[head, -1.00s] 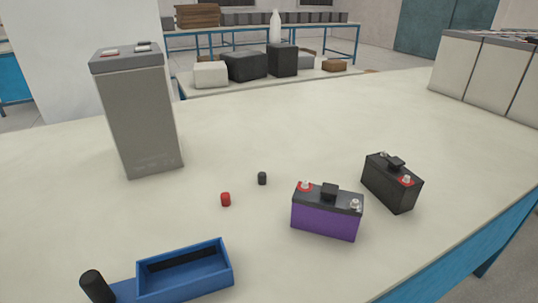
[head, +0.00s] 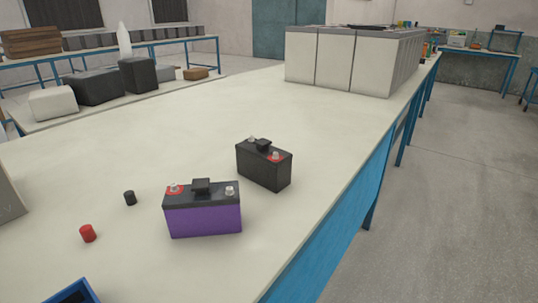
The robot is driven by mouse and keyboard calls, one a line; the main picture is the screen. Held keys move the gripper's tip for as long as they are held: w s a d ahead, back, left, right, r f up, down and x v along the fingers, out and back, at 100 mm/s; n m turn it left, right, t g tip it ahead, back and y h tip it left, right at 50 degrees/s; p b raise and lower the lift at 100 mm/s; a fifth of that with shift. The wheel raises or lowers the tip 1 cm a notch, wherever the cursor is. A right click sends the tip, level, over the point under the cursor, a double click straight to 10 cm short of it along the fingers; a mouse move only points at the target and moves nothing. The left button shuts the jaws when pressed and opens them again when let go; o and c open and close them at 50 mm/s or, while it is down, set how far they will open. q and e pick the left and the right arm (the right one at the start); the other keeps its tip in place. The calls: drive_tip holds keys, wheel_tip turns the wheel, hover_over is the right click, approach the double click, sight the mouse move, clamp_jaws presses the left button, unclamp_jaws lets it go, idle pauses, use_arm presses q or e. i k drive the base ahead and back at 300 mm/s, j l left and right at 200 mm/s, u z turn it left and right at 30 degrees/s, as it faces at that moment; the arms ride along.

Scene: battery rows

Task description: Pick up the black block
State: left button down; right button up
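A black block-shaped battery (head: 263,168) stands upright on the pale table in the head view, right of the middle of the near objects. It has a handle-like piece, a red-ringed terminal and a second silver terminal on top. A purple battery with a dark top (head: 203,213) stands just in front of it and to the left, apart from it. Other dark blocks (head: 94,88) (head: 138,75) sit on a farther bench, so which one the task means is not certain. Neither of my grippers shows in the head view.
A small black cap (head: 130,198) and a red cap (head: 88,233) lie left of the purple battery. A blue tray (head: 72,293) is cut off at the bottom. A row of large pale cells (head: 352,62) stands at the table's far end. The table's right edge (head: 345,190) is close to the batteries.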

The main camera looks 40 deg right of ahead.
sight(267, 166)
drive_tip(key=z, duration=1.25)
